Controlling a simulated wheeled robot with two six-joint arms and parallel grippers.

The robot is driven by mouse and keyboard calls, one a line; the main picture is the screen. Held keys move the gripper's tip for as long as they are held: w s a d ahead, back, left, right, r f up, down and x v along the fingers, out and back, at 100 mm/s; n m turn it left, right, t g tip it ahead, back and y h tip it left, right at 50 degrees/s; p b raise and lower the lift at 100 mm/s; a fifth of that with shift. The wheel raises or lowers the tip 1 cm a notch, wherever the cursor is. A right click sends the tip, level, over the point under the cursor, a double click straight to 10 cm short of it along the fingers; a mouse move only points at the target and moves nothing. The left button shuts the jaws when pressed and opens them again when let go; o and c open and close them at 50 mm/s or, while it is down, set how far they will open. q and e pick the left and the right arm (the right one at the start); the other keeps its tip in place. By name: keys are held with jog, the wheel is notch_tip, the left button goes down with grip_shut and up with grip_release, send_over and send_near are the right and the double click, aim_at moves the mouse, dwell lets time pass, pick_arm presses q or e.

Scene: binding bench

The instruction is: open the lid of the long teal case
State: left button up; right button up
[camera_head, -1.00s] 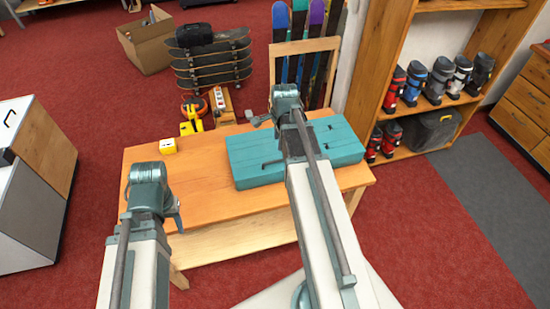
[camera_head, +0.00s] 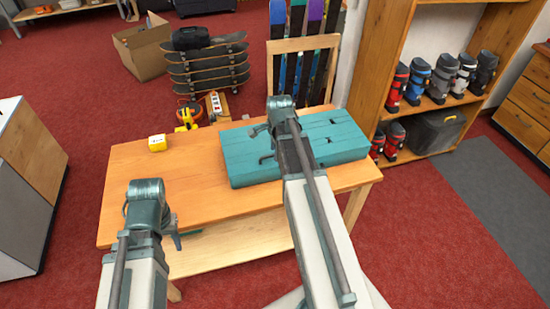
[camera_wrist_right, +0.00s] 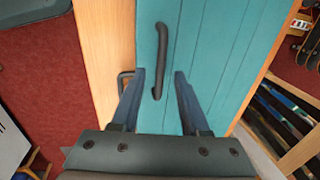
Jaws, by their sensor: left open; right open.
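The long teal case (camera_head: 340,138) lies on the wooden table, its lid shut. In the right wrist view its teal top (camera_wrist_right: 215,60) carries a dark bar handle (camera_wrist_right: 161,45). My right gripper (camera_wrist_right: 160,75) is open over the top, with the handle's near end between its fingertips in the picture; I cannot tell whether they touch. In the head view my right gripper (camera_head: 258,131) is by the case's left part, and its arm hides the middle of the case. My left gripper (camera_head: 176,232) is open and empty at the table's near edge, left of the case.
A second dark handle (camera_wrist_right: 124,82) shows beside the case's edge. Skis (camera_head: 295,60) stand behind the table, and a boot shelf (camera_head: 395,30) stands to the right.

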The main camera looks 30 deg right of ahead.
jog(key=shift+w+f, duration=0.1)
jog(key=shift+f, duration=0.2)
grip_shut()
dwell(1.3)
